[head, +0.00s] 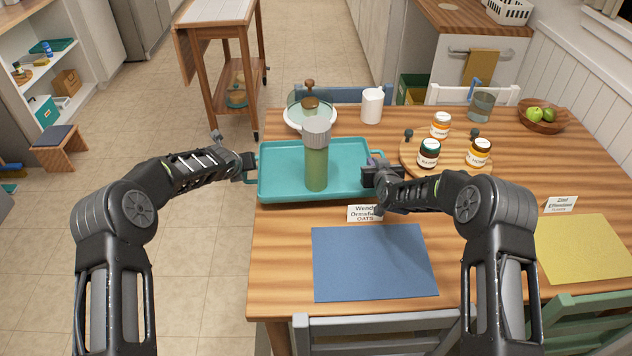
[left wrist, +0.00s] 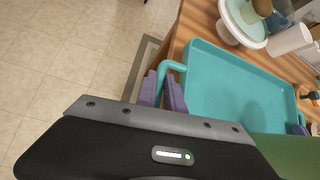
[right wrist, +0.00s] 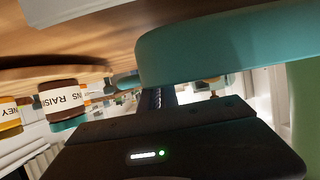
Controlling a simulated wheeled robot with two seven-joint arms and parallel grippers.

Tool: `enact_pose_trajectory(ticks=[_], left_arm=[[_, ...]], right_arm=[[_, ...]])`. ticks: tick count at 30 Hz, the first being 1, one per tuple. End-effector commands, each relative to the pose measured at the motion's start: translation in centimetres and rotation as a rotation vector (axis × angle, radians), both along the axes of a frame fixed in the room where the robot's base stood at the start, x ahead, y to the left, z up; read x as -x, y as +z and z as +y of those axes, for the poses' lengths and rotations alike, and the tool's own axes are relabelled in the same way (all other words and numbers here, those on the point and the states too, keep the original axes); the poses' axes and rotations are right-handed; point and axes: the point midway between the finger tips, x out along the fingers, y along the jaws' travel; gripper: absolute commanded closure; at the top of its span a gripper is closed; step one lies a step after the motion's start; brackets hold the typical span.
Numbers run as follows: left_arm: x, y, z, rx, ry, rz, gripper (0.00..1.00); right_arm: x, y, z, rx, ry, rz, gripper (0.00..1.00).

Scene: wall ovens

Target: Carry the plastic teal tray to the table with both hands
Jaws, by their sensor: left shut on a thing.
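The teal tray (head: 275,190) is at the table's left edge, its left handle out past that edge. Whether it touches the tabletop is hard to tell. A tall green bottle with a grey lid (head: 316,165) stands upright on it. My left gripper (head: 249,170) is shut on the left handle; the left wrist view shows its purple fingers (left wrist: 163,90) on either side of the handle (left wrist: 176,68). My right gripper (head: 372,168) is at the tray's right end. In the right wrist view the tray's teal rim (right wrist: 215,50) hides most of its fingers.
A glass-domed stand (head: 310,112) and a white canister (head: 372,105) stand behind the tray. A round wooden board (head: 415,165) with several jars is close to the right. A name card (head: 365,213) and blue placemat (head: 372,262) lie in front. Floor is open left.

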Motion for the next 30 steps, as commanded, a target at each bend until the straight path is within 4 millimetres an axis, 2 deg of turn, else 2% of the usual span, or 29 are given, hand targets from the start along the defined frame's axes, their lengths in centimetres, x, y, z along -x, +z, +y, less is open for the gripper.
enact_pose_trajectory(ticks=[14,30], left_arm=[[-0.1,0.0,-0.1,0.002,-0.002,-0.003,1.00],[-0.1,-2.5,-0.1,0.002,0.000,-0.003,1.00]], right_arm=[[0.0,-0.1,0.1,0.000,0.002,-0.003,1.00],[0.0,-2.5,0.1,0.000,0.002,-0.002,1.00]])
